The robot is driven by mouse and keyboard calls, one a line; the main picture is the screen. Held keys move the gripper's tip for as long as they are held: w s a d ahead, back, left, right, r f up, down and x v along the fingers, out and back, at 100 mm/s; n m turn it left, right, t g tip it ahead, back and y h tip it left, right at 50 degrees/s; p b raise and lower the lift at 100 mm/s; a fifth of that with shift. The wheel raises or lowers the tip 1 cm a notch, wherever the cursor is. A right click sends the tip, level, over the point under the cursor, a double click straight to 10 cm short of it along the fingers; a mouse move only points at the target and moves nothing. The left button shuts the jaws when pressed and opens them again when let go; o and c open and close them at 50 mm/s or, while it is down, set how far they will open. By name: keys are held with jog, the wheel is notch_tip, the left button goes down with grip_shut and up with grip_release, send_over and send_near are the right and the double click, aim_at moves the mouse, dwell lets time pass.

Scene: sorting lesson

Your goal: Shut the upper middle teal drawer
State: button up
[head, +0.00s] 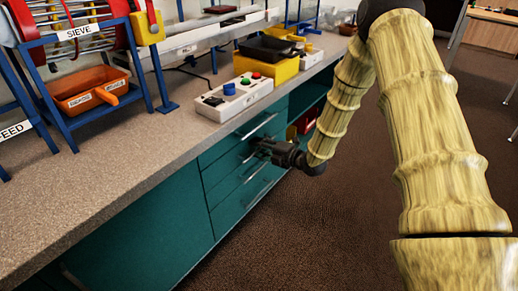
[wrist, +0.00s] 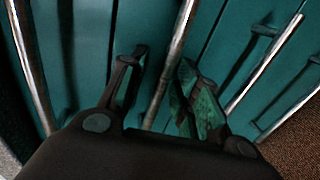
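The teal drawer unit (head: 232,208) has several drawers stacked under the counter, each with a long metal bar handle. The upper middle drawer (head: 222,170) is second from the top, partly hidden behind my gripper (head: 264,149). In the wrist view, my gripper (wrist: 160,85) is open, with its two dark fingers apart on either side of one bar handle (wrist: 174,52). That handle is second from the left, apparently the upper middle drawer's. Whether the fingers touch it, and how far that drawer stands out, I cannot tell.
Other bar handles run close by on the left (wrist: 30,70) and right (wrist: 265,62). The counter (head: 130,170) overhangs above, carrying a control box (head: 234,97), a yellow bin (head: 268,66) and a blue rack with an orange tray (head: 90,88). The brown floor (head: 330,225) is clear at right.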

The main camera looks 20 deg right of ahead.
jog(key=v, duration=1.2)
dwell(0.3)
jog(key=s+a+f+m+g+h, duration=0.3)
jog(key=s+f+m, duration=0.4)
jog(key=f, duration=0.3)
jog(key=s+a+f+m+g+h, duration=0.2)
jog(key=s+a+f+m, duration=0.2)
jog(key=s+f+m, duration=0.45)
jog(key=s+a+f+m+g+h, duration=0.2)
jog(key=s+f+m+g, duration=0.25)
jog(key=s, duration=0.85)
jog(key=s+a+f+m+g+h, duration=0.15)
jog(key=s+f+m+g, duration=0.35)
jog(key=s, duration=0.7)
notch_tip(320, 180, up, 32)
jog(key=t+p, duration=0.1)
jog(key=p, duration=3.2)
jog(key=shift+s+a, duration=0.2)
jog(key=shift+a, duration=0.05)
